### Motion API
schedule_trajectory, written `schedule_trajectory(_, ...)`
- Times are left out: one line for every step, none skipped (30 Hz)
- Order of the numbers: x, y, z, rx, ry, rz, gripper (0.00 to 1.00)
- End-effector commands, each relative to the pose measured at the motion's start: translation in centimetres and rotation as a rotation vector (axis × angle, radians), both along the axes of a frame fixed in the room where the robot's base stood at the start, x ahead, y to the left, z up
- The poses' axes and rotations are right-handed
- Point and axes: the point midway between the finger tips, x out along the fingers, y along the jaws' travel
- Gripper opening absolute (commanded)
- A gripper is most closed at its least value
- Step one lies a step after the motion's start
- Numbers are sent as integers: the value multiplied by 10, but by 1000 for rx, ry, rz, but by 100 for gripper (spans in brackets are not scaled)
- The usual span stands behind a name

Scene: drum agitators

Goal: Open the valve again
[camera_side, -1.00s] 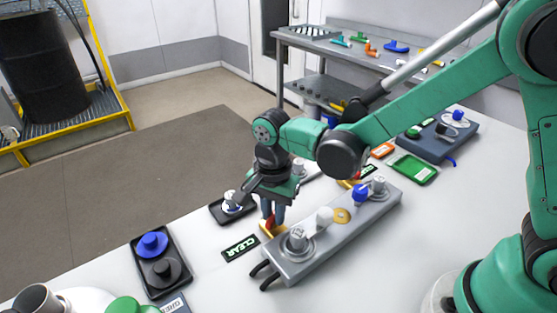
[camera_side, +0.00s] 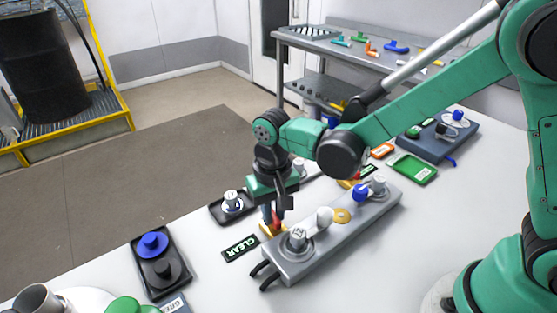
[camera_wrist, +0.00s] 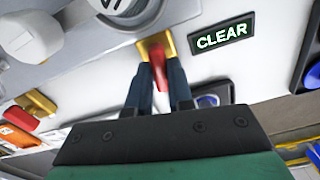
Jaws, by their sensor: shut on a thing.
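A small brass valve (camera_side: 268,232) with a red handle (camera_side: 277,221) sits at the long side of the grey block (camera_side: 330,236), beside the CLEAR sign. In the wrist view the brass body (camera_wrist: 146,48) and the red handle (camera_wrist: 160,72) show between my two dark fingers. My gripper (camera_side: 272,219) points down and is shut on the red handle (camera_wrist: 159,82). A second brass valve (camera_wrist: 38,103) with a red handle (camera_wrist: 20,119) is farther along the same side of the block, apart from my gripper.
The lit CLEAR sign (camera_side: 240,248) lies on the white table close by. A dark tray (camera_side: 228,212) with a white-and-dark fitting is behind it. Another tray (camera_side: 148,285) holds blue and black knobs. Knobs stand up from the grey block. Black cables (camera_side: 262,275) leave its near end.

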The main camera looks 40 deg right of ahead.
Motion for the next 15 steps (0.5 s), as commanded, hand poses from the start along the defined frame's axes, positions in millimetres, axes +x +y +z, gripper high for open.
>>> schedule_trajectory(-1, 0, 0, 1, 3, 31, 0)
schedule_trajectory(-1, 0, 0, 1, 3, 49, 0)
schedule_trajectory(-1, 0, 0, 1, 3, 72, 0)
schedule_trajectory(-1, 0, 0, 1, 3, 89, 0)
schedule_trajectory(-1, 0, 0, 1, 3, 103, 0)
schedule_trajectory(-1, 0, 0, 1, 3, 123, 0)
schedule_trajectory(-1, 0, 0, 1, 3, 134, 0)
schedule_trajectory(-1, 0, 0, 0, 3, 147, 0)
schedule_trajectory(-1, 0, 0, 0, 3, 160, 0)
schedule_trajectory(-1, 0, 0, 1, 4, 169, 0)
schedule_trajectory(-1, 0, 0, 1, 4, 177, 0)
schedule_trajectory(-1, 0, 0, 1, 4, 186, 0)
schedule_trajectory(-1, 0, 0, 1, 4, 191, 0)
schedule_trajectory(-1, 0, 0, 1, 4, 196, 0)
schedule_trajectory(-1, 0, 0, 1, 4, 202, 0)
